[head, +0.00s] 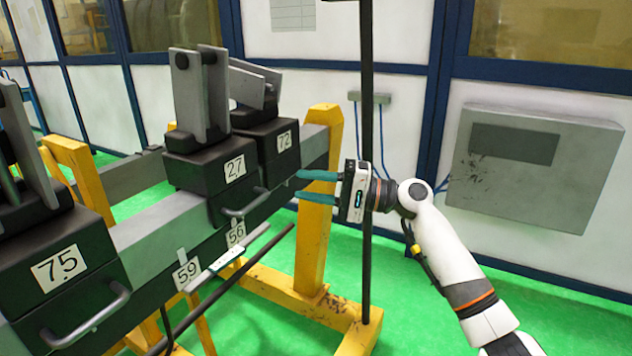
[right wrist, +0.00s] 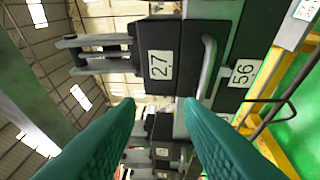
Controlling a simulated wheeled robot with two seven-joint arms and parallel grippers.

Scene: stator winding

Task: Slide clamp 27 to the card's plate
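Clamp 27 (head: 195,172) is a black block with upright grey jaws and a grey bar handle (head: 240,207). It sits on the grey beam, close beside clamp 72. Number plates 56 (head: 236,233) and 59 (head: 187,274) show on the beam's front; 56 is nearer clamp 27. My right gripper (head: 300,186) is open and empty, to the right of clamp 27. In the right wrist view, clamp 27 (right wrist: 170,55) and its handle (right wrist: 207,65) lie ahead of the spread teal fingers (right wrist: 160,105). My left gripper is out of view.
Clamp 72 (head: 278,150) stands behind clamp 27, and clamp 75 (head: 65,270) stands at the near left, with bare beam (head: 155,220) between 75 and 27. A dark vertical post (head: 366,90) rises by my right gripper. A sheet (head: 293,14) hangs on the wall.

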